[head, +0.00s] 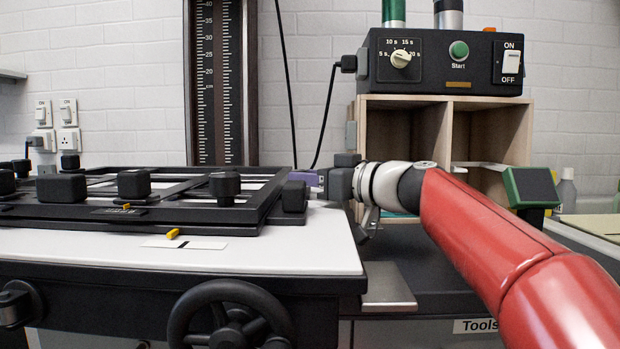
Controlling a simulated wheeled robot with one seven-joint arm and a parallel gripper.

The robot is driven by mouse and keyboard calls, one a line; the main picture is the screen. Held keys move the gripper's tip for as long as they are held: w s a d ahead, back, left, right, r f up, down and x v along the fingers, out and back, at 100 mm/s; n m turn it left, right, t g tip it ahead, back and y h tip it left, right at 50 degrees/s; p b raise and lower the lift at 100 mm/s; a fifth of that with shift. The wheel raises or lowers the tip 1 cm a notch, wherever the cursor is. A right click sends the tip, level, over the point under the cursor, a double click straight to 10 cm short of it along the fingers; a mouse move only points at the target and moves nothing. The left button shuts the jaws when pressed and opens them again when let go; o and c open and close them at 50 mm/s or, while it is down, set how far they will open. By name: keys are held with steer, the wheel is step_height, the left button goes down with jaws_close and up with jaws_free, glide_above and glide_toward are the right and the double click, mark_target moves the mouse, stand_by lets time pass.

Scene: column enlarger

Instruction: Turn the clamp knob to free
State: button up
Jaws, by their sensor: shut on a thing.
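My gripper (305,179) reaches in from the right and points left, at the right end of the black easel frame. Its dark body hides much of what lies behind it. A small purple piece shows at its tip; I cannot tell if this is a finger or a held thing. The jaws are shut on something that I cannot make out. A black block (292,196) is just below the tip, at the easel's right corner. I cannot clearly pick out the clamp knob or read its setting. The column with its centimetre scale (218,85) stands behind.
The easel (150,215), with several black knobs, lies on a white board (300,250). A black handwheel (230,315) is in front below. A timer box (445,62) stands on a wooden shelf unit (440,101) behind my arm. Black cables hang beside the column.

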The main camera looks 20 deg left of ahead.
steer(key=shift+w+d+n+g+y, duration=0.1)
steer(key=shift+w+n+g+y, duration=0.1)
steer(key=shift+n+g, duration=0.25)
steer(key=shift+w+d+n+g+y, duration=0.1)
steer(key=shift+n+g+y, duration=0.15)
steer(key=shift+g, duration=0.4)
steer(key=g, duration=0.1)
steer(key=n+g+p, duration=0.1)
steer(key=n+g, duration=0.1)
steer(key=shift+w+r+g+y+p, duration=0.2)
steer(key=shift+w+g+y+p, duration=0.05)
steer(key=shift+w+g+p, duration=0.05)
steer(key=n+g+p, duration=0.2)
steer(key=g, duration=0.1)
steer(key=shift+w+p, duration=0.2)
steer(key=shift+p, duration=0.2)
steer(key=shift+w+a+f+n+g+p, duration=0.1)
steer(key=shift+n+g+p, duration=0.95)
steer(key=shift+g, duration=0.25)
steer(key=o, duration=1)
steer(key=shift+f, duration=0.1)
